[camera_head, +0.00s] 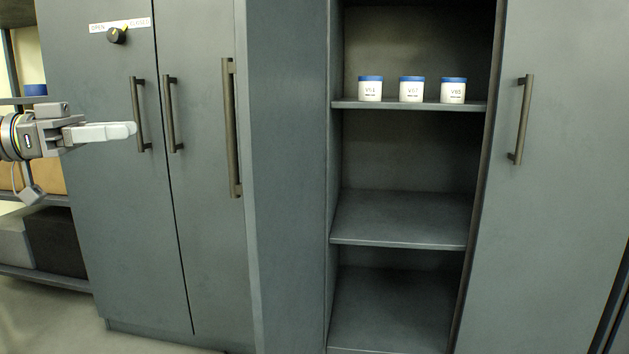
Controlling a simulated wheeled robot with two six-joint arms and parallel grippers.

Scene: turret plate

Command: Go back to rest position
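My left gripper (134,130) comes in from the left edge, in front of the grey cabinet doors. Its pale fingers point right and look close to the leftmost door handle (139,115); I cannot tell whether they touch it. The fingers overlap in this view, so their opening is unclear. No held object is visible. My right gripper is out of the picture.
A black knob (116,35) sits below an open/closed label on the left door. Three blue-lidded white jars stand on the upper shelf (400,104) of the open cabinet. The lower shelves (400,220) are empty. Shelving with boxes (55,242) stands at far left.

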